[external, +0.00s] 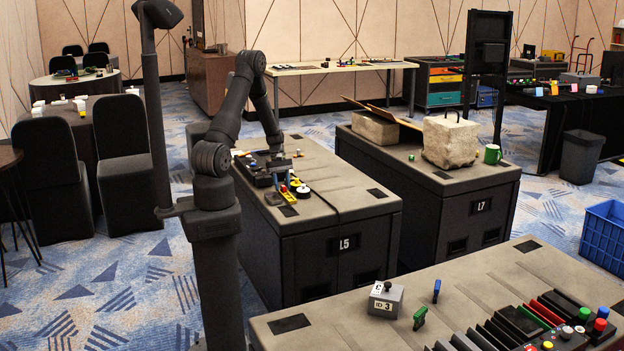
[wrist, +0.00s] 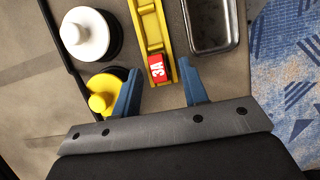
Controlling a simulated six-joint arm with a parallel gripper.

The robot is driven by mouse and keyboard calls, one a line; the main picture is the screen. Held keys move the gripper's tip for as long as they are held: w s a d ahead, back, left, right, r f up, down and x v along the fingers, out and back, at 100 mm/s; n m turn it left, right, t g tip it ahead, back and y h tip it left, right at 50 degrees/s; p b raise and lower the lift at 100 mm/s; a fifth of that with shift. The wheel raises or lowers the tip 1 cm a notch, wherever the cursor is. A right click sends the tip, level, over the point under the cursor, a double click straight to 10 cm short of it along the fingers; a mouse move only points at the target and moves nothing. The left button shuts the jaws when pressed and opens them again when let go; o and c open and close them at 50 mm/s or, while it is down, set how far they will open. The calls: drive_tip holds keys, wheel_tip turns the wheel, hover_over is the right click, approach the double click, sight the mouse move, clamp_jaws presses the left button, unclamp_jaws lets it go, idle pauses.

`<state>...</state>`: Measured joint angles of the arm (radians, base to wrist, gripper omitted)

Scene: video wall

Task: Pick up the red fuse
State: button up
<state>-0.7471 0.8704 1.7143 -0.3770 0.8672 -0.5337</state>
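The red fuse (wrist: 160,69), marked 3A, sits at the near end of a yellow holder (wrist: 148,25) in the wrist view. My gripper (wrist: 159,66) is open, with one blue finger on each side of the fuse. Gaps show between the fuse and both fingers, so it is not gripped. How high the fingertips are above the fuse is hard to tell. In the external view my gripper (external: 287,180) is low over the top of the L5 cabinet (external: 335,208), by the yellow holder. The fuse is too small to make out clearly there.
A yellow knob (wrist: 103,92) stands close beside the left finger, with a white knob (wrist: 86,35) beyond it. A metal tray (wrist: 211,24) lies right of the holder, near the cabinet edge. The L7 cabinet (external: 465,185) bears a stone block (external: 450,140) and green mug (external: 492,154).

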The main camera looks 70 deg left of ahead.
clamp_jaws()
idle(0.3)
